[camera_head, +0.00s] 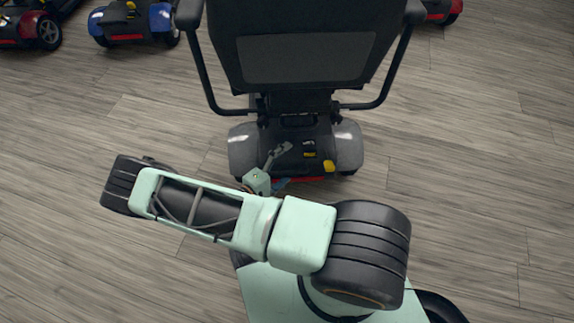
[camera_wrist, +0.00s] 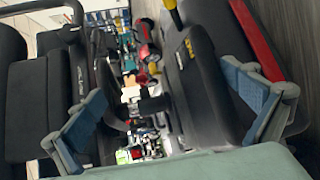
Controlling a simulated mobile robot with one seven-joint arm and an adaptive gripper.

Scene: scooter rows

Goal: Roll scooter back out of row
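The scooter, seen from behind with its black seat (camera_head: 300,60), grey rear fenders (camera_head: 349,146) and red rear strip, stands upright in the middle of the head view. My gripper (camera_head: 282,168) is at its rear deck, just inside the left fender. In the wrist view, turned on its side, my gripper's blue-padded fingers (camera_wrist: 172,112) are spread wide. The scooter's black rear cover (camera_wrist: 200,85) lies ahead, between and beyond them, with the seat at the left and the red strip at the upper right. I cannot tell whether either finger touches the scooter.
A blue scooter (camera_head: 138,22) and a red one (camera_head: 32,28) stand at the upper left. Part of another red scooter (camera_head: 442,11) shows at the upper right. The wooden floor (camera_head: 480,130) is clear on both sides. Blurred colourful objects fill the wrist view's background.

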